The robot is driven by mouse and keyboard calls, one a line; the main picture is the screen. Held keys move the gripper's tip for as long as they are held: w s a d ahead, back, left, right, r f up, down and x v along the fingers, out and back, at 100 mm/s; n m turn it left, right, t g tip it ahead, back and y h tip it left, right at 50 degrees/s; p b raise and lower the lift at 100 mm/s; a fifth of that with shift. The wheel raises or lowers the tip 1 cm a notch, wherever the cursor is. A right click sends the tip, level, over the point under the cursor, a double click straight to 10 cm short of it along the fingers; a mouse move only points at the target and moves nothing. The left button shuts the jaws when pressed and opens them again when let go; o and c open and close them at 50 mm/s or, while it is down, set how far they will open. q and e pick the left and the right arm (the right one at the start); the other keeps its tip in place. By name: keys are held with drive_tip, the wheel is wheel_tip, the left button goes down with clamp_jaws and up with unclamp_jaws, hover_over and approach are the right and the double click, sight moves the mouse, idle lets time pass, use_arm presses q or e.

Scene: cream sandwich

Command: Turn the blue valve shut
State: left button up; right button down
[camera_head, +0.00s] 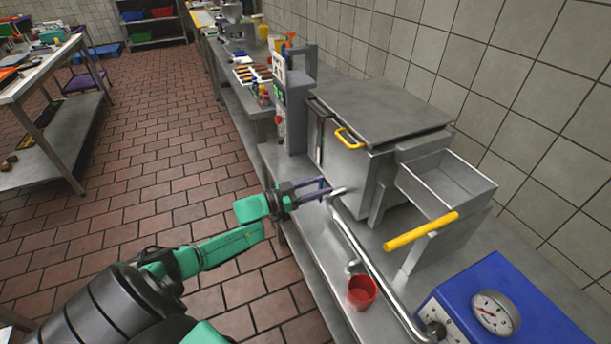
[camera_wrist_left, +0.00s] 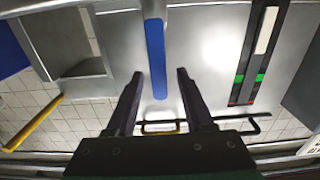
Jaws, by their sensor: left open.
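The blue valve handle (camera_wrist_left: 155,60) shows in the left wrist view as a long, narrow bar running down from the top edge against bare steel. My left gripper (camera_wrist_left: 160,75) is open, with one dark finger on each side of the bar's lower end. I cannot tell whether either finger touches it. In the head view my left gripper (camera_head: 312,191) is at the front of the steel machine (camera_head: 350,165), beside the upper end of a steel pipe (camera_head: 365,255). The handle is hard to tell from the fingers there. My right gripper is not in view.
A red cup (camera_head: 361,291) stands on the steel bench beside the pipe. A blue box with a gauge (camera_head: 495,312) is at the lower right. A yellow bar handle (camera_head: 421,231) sticks out from the machine's tray. The tiled floor left of the bench is clear.

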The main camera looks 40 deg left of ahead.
use_arm(q)
drive_tip(key=v, duration=1.4)
drive_tip(key=shift+a, duration=0.1)
drive_tip(key=s+a+f+n+g+y, duration=0.1)
drive_tip(key=s+f+n+g+y, duration=0.2)
drive_tip(key=f, duration=0.7)
drive_tip(key=s+a+f+g+y, duration=0.1)
drive_tip(key=s+f+y, duration=0.3)
drive_tip(key=f, duration=0.5)
drive_tip(key=s+a+f+n+g+y, duration=0.15)
drive_tip(key=s+f, duration=0.35)
drive_tip(key=f, duration=0.5)
drive_tip(key=s+d+f+g, duration=0.4)
drive_tip(key=s+d+f, duration=0.3)
drive_tip(key=s, duration=0.3)
drive_tip(key=s+d+f+m+g, duration=0.1)
drive_tip(key=s+d+f+g, duration=0.4)
drive_tip(key=s+d+f, duration=0.2)
drive_tip(key=s+d, duration=0.2)
drive_tip(key=s, duration=0.1)
drive_tip(key=shift+s+d+f, duration=0.2)
drive_tip(key=shift+s+f, duration=0.15)
drive_tip(key=shift+f, duration=0.05)
drive_tip(key=shift+y, duration=0.25)
